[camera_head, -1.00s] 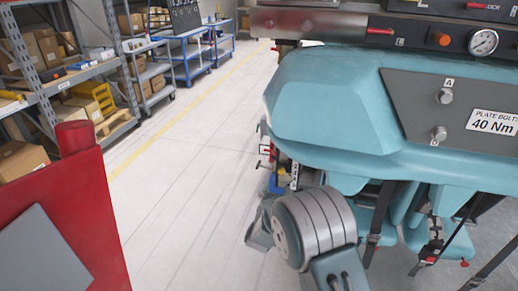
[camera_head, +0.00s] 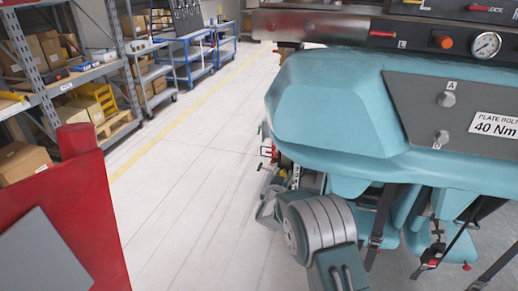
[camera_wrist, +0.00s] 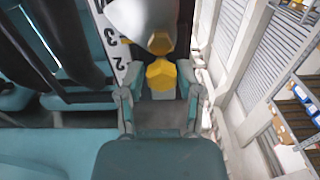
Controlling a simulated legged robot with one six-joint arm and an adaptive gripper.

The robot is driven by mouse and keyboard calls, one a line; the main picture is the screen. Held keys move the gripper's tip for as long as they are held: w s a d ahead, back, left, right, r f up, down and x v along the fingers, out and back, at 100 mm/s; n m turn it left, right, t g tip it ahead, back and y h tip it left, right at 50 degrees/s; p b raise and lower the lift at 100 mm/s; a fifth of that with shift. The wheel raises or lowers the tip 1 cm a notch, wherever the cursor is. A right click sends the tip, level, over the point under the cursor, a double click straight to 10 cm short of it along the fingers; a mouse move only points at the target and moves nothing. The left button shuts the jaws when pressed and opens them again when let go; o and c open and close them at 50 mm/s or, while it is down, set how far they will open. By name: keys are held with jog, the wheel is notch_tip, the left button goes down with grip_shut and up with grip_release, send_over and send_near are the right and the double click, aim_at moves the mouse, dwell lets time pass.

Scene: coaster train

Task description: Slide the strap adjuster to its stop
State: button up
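In the wrist view my gripper (camera_wrist: 158,80) is open, with its two teal-grey fingers apart. A yellow faceted piece (camera_wrist: 160,74) shows between and just beyond the fingertips, with gaps at its sides; I cannot tell if anything touches. A grey rounded part with a yellow end (camera_wrist: 145,25) is above it. In the head view a black strap with a red-marked black buckle (camera_head: 432,258) hangs by the teal seats at lower right. I cannot tell which part is the strap adjuster. My gripper is mostly hidden behind my arm in the head view.
The teal train body (camera_head: 330,105) fills the right, with a bolted grey plate (camera_head: 425,100). A white numbered strip (camera_wrist: 110,45) is left of the fingers. A red panel (camera_head: 80,220) stands at left, shelves (camera_head: 85,75) behind it. The floor (camera_head: 190,190) between is clear.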

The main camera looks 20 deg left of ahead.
grip_shut()
notch_tip(320, 180, down, 3)
jog(key=shift+d+r, duration=0.1)
jog(key=o, duration=0.8)
grip_release()
jog(key=s, duration=1.2)
jog(key=shift+d+r, duration=0.1)
jog(key=shift+d, duration=0.3)
